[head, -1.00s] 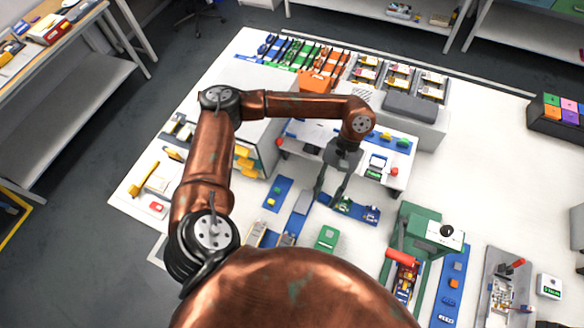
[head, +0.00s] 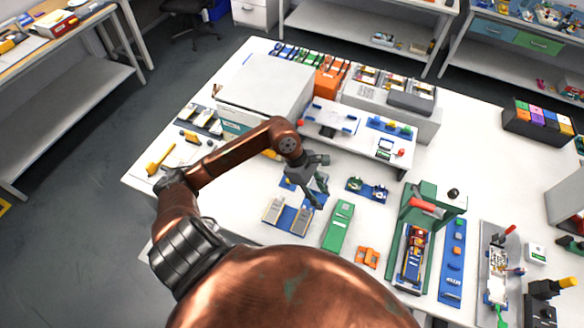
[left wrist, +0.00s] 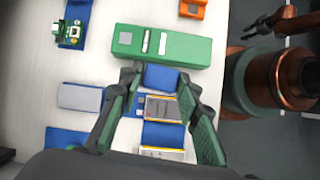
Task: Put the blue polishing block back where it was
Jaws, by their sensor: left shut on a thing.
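My left gripper (head: 317,202) is low over the white table, above the blue mat with pouch-cell trays. In the left wrist view its two fingers (left wrist: 160,82) are closed on the sides of the blue polishing block (left wrist: 161,77). The block lies near the green plate's front edge in that view; whether it touches anything below cannot be told.
The green plate (head: 338,226) lies right of the gripper, with an orange part (head: 367,257) beyond it. Pouch-cell trays (left wrist: 163,109) and a grey block (left wrist: 80,97) lie close by. A green press (head: 427,192) stands to the right. A blue mat with small parts (head: 367,190) lies behind.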

